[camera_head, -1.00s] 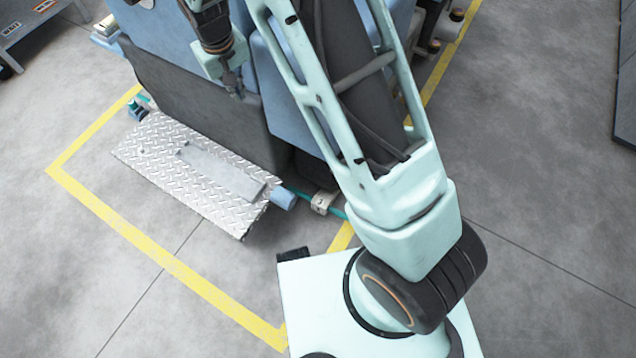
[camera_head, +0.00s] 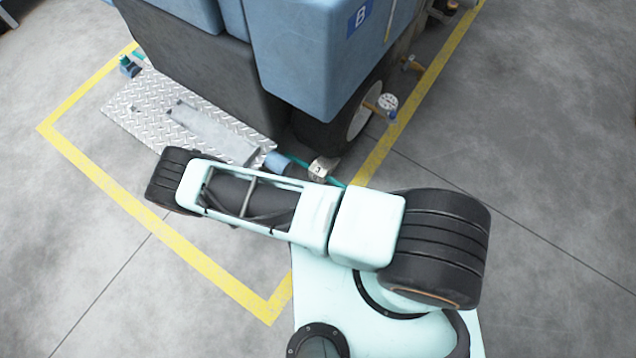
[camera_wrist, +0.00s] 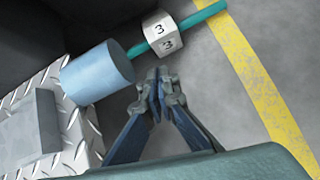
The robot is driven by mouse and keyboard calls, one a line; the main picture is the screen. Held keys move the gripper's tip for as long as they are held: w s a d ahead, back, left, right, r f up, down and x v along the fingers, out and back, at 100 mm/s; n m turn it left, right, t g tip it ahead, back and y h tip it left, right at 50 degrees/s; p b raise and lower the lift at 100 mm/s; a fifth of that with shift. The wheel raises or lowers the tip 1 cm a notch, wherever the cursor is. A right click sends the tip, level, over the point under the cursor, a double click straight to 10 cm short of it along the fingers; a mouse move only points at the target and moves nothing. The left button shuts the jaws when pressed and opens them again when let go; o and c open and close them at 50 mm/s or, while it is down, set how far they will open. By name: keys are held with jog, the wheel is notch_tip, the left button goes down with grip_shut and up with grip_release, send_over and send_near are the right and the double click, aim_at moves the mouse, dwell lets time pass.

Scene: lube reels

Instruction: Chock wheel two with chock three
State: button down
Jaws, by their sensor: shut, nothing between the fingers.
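A pale block marked 3 (camera_wrist: 162,36), which looks like chock three, sits on a teal bar (camera_wrist: 207,10) in the wrist view. It also shows in the head view (camera_head: 323,169), on the floor by the cart's near corner. A dark wheel (camera_head: 322,133) stands behind it under the blue cart; its number is not visible to me. My gripper (camera_wrist: 159,82) is shut and empty. Its fingertips appear just below the block in the wrist view; I cannot tell whether they touch it. The gripper is not visible in the head view.
A blue cylinder (camera_wrist: 98,73) lies beside the block, next to a silver tread plate (camera_head: 150,105). The blue cart (camera_head: 310,60) stands behind. A white disc (camera_head: 389,103) and orange-brown pieces are near its right side. Yellow floor lines (camera_head: 150,235) surround it. Right floor is clear.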

aim_at(317, 178)
jog(key=w+d+f+n+b, duration=0.1)
jog(key=d+f, duration=0.1)
jog(key=f, duration=0.2)
jog(key=w+d+f+n+b, duration=0.1)
jog(key=d+f+b, duration=0.1)
jog(key=f, duration=0.2)
jog(key=w+d+f+n+t+b, duration=0.1)
jog(key=d+f+b, duration=0.1)
jog(key=f, duration=0.2)
jog(key=shift+d+f, duration=0.4)
jog(key=shift+w+d, duration=0.75)
jog(key=shift+w, duration=0.35)
jog(key=shift+w+d+r+b, duration=0.1)
jog(key=shift+w+d+b, duration=0.3)
jog(key=shift+w, duration=0.35)
jog(key=shift+w+d, duration=0.1)
jog(key=shift+d, duration=0.05)
